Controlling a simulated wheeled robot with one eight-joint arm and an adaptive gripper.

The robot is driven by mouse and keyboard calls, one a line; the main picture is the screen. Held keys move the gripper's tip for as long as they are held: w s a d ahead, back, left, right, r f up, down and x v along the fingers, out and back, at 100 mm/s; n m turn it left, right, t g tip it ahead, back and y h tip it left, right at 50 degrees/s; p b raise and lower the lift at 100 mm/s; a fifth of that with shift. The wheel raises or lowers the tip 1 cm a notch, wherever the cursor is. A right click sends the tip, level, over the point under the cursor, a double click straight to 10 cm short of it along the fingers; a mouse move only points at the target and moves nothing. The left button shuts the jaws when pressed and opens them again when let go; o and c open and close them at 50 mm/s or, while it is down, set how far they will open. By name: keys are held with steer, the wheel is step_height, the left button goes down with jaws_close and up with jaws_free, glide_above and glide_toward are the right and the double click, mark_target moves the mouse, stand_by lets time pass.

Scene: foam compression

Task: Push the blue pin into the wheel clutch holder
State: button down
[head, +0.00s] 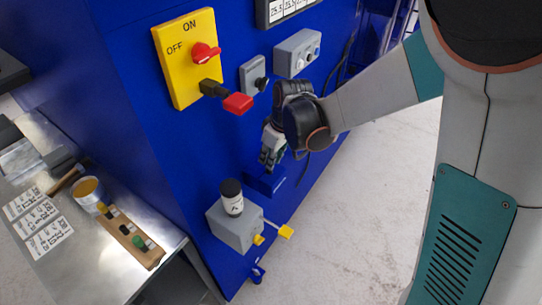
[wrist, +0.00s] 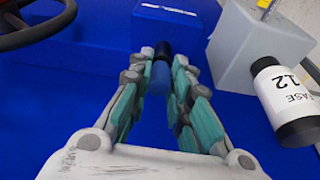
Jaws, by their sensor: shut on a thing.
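The blue pin (wrist: 160,78) is between the fingers of my gripper (wrist: 163,66) in the wrist view. It has a blue near part and a dark band at its far end, which points toward a blue block (wrist: 168,28) on the blue panel. This block looks like the holder. I cannot tell whether the pin's far end touches or enters it. In the head view my gripper (head: 269,158) is just above the blue block (head: 266,184), with its fingers closed together. The pin is hidden there.
A grey box (head: 235,228) with a black-capped jar (head: 232,200) and yellow-ended levers is close by. A dark wheel (wrist: 35,25) is at the wrist view's upper left. The yellow ON/OFF switch (head: 178,65) is above. A metal table (head: 95,240) with tools stands left.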

steer(key=shift+f, duration=0.25)
steer(key=c, duration=1.4)
jaws_free()
steer(key=shift+r, duration=0.25)
steer(key=shift+r+p, duration=1.75)
steer(key=shift+r, duration=1.05)
